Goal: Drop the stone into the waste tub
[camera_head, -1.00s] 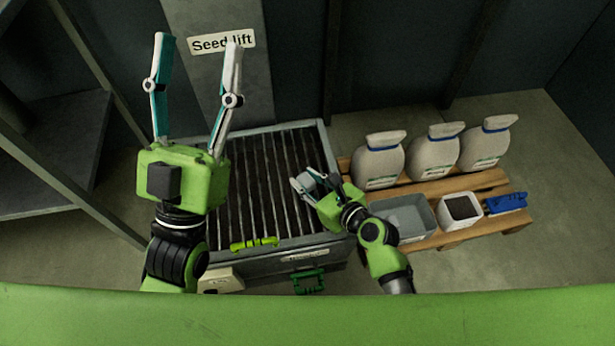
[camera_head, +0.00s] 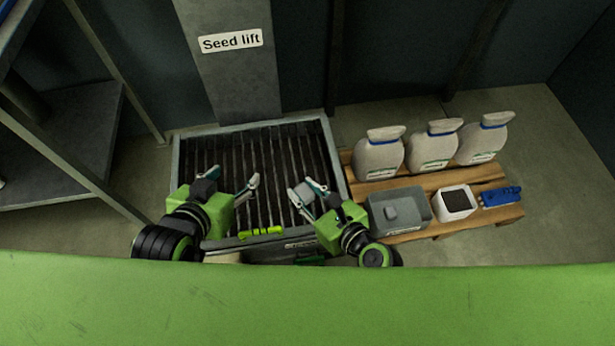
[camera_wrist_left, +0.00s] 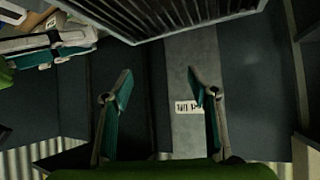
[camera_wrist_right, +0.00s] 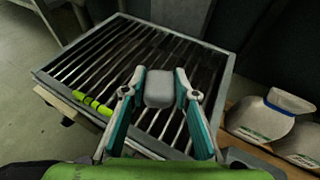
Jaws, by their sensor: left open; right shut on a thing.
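The stone is a smooth grey block (camera_wrist_right: 159,88), held between the fingertips of my right gripper (camera_wrist_right: 160,85) in the right wrist view. In the head view the stone (camera_head: 315,186) and my right gripper (camera_head: 308,194) are over the right half of the slatted grate. The grey waste tub (camera_head: 426,207) stands on the pallet to the right of that gripper, apart from it. A small grey shape shows inside the tub; I cannot tell what it is. My left gripper (camera_head: 233,186) is open and empty over the left part of the grate; its spread fingers also show in its wrist view (camera_wrist_left: 158,95).
The wooden pallet (camera_head: 420,182) also bears three pale sacks (camera_head: 379,157), a white pot (camera_head: 470,213) with dark contents and a blue tool (camera_head: 500,196).

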